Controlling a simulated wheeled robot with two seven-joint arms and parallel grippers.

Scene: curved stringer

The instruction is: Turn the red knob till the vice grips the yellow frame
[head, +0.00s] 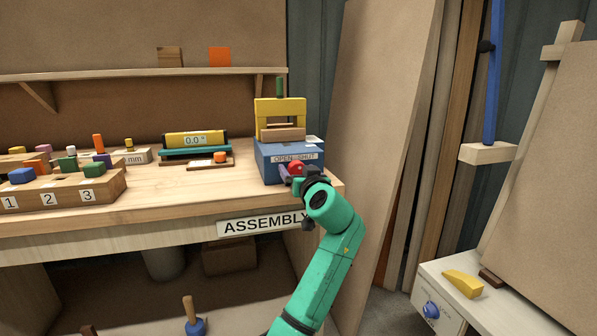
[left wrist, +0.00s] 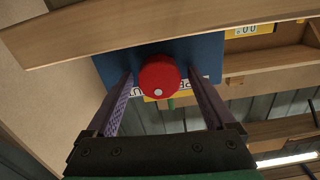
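The vice is a blue block (head: 270,172) at the right end of the bench, labelled "OPEN" and "SHUT". The yellow frame (head: 266,117) stands upright on top, with a wooden piece (head: 283,133) at its foot. Whether the vice touches the frame cannot be told. The red knob (head: 296,168) is on the vice's front; in the left wrist view the knob (left wrist: 159,77) shows a white dot low on its face. My left gripper (left wrist: 160,80) is open, purple fingers on either side of the knob, with small gaps visible. My right gripper is out of view.
The bench's front edge (head: 160,222) runs close below the vice. A yellow gauge (head: 195,139) and numbered block (head: 62,190) stand to the left. Tall boards (head: 380,120) lean to the right. A white box (head: 450,295) with a blue dial is at lower right.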

